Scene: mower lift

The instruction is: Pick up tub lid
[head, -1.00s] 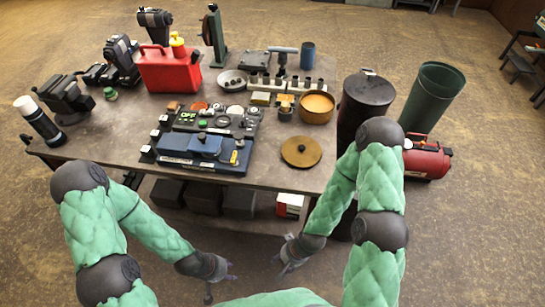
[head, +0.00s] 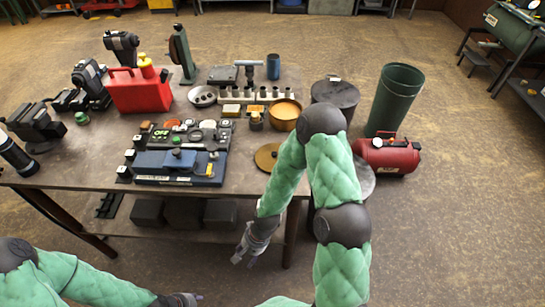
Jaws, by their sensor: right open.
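The tub lid is a round brass-brown disc (head: 265,158) lying flat near the table's front right edge. My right forearm covers its right part, and its knob is hidden. The copper-coloured tub (head: 285,110) stands open just behind it. My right gripper (head: 241,259) is open and empty, in front of the table edge and below the tabletop, apart from the lid. My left gripper (head: 190,299) is at the bottom edge of the view, away from the table; its fingers are too small and cut off to read.
A row of grey cups (head: 249,93) and a red can (head: 138,92) stand behind. Right of the table are a dark drum (head: 335,91), a green bin (head: 395,97) and a red tank (head: 390,156).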

